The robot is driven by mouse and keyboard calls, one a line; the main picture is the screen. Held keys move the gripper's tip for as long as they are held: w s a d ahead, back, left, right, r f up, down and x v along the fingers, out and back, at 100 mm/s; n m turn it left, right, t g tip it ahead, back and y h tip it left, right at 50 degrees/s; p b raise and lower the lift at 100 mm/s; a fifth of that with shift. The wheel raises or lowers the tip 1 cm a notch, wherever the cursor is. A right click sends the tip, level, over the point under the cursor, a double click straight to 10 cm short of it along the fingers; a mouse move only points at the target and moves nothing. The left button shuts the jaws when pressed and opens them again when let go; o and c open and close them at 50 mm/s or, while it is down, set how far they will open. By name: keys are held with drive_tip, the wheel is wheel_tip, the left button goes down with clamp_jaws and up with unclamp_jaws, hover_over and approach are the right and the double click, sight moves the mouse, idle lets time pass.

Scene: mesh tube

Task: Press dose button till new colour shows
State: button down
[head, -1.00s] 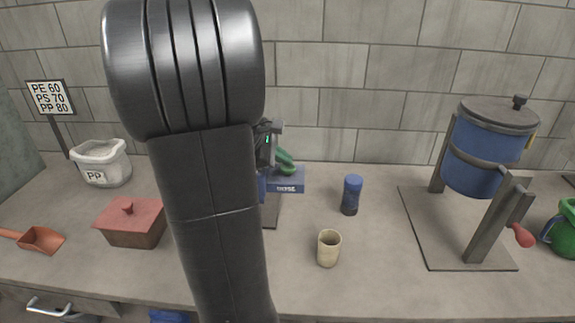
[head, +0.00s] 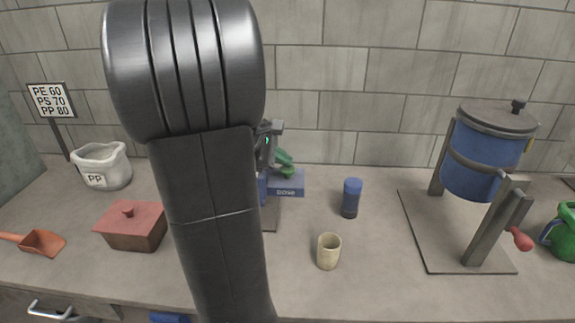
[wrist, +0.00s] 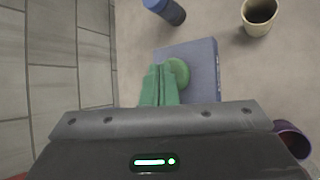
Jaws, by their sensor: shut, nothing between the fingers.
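The blue dose box (head: 290,188), lettered on its front, stands at the back of the counter, partly behind my arm. Its round green button (wrist: 179,72) shows on top in the wrist view. My gripper (wrist: 160,72) has green fingers, closed together and empty, over the box right beside the button. In the head view my gripper (head: 283,157) is low over the box. I cannot tell whether the fingertips touch the button. A round vessel with a purple inside (wrist: 292,138) shows partly at the right of the wrist view; my gripper body hides some of it.
A blue cylinder (head: 351,198) and a beige cup (head: 328,251) stand right of the box. A blue drum on a stand (head: 485,150) is farther right. A red lidded box (head: 130,227), a PP bag (head: 103,166) and an orange scoop (head: 42,243) lie left.

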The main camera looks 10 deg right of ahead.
sight(284, 169)
drive_tip(key=shift+r, duration=0.55)
wheel_tip(284, 169, up, 5)
drive_tip(key=p, duration=0.4)
drive_tip(key=shift+p, duration=0.4)
drive_tip(key=shift+f, duration=0.1)
